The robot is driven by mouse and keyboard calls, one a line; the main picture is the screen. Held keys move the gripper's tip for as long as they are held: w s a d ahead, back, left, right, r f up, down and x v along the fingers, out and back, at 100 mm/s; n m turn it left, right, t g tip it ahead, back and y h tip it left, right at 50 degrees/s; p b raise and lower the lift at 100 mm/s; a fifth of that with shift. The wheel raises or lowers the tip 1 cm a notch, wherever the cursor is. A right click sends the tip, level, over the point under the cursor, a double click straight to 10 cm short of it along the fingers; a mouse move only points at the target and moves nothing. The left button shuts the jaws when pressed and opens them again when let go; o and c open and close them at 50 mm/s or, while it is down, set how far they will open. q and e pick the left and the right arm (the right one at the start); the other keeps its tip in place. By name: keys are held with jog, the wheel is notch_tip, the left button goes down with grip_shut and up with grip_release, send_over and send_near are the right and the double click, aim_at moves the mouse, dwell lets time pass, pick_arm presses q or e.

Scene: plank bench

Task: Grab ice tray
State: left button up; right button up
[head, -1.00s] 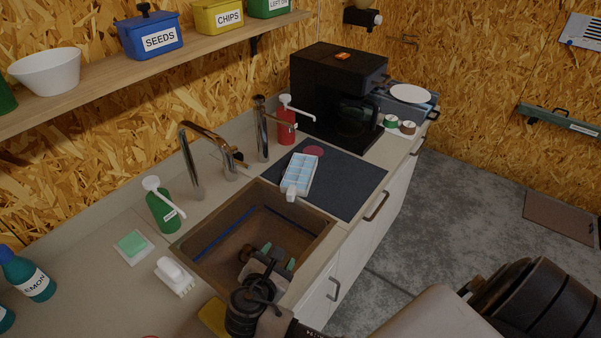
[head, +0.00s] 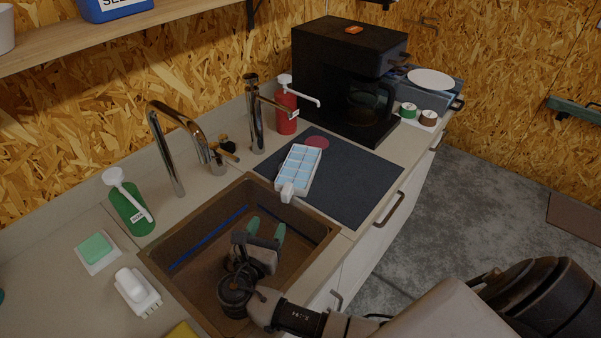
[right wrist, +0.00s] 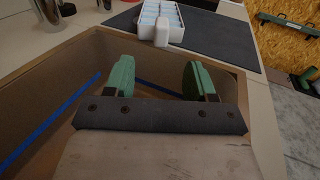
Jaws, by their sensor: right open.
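The ice tray (head: 302,165) is white with pale blue cells and a white tab at its near end. It lies on the dark mat (head: 345,185) to the right of the sink, its near end by the sink's rim. It also shows at the top of the right wrist view (right wrist: 160,22). My right gripper (head: 266,229) is over the brown sink, short of the tray and apart from it. Its two green fingers (right wrist: 158,78) stand apart with nothing between them. My left gripper is not in view.
The sink (head: 205,265) has a raised rim between my right gripper and the tray. A tall faucet (head: 168,150), a second tap (head: 255,115) and a red pump bottle (head: 286,112) stand behind. A black coffee machine (head: 345,80) stands beyond the mat.

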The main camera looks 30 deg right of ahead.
aim_at(284, 195)
jog(key=p+x, duration=0.1)
jog(key=x, duration=0.4)
jog(key=shift+d+r, duration=0.1)
jog(key=p+x, duration=0.1)
jog(key=x, duration=0.3)
jog(key=shift+w+d+p, duration=0.1)
jog(key=shift+d+p, duration=0.15)
jog(key=shift+p, duration=0.1)
jog(key=shift+w+d, duration=0.25)
jog(key=shift+d, duration=0.05)
grip_shut()
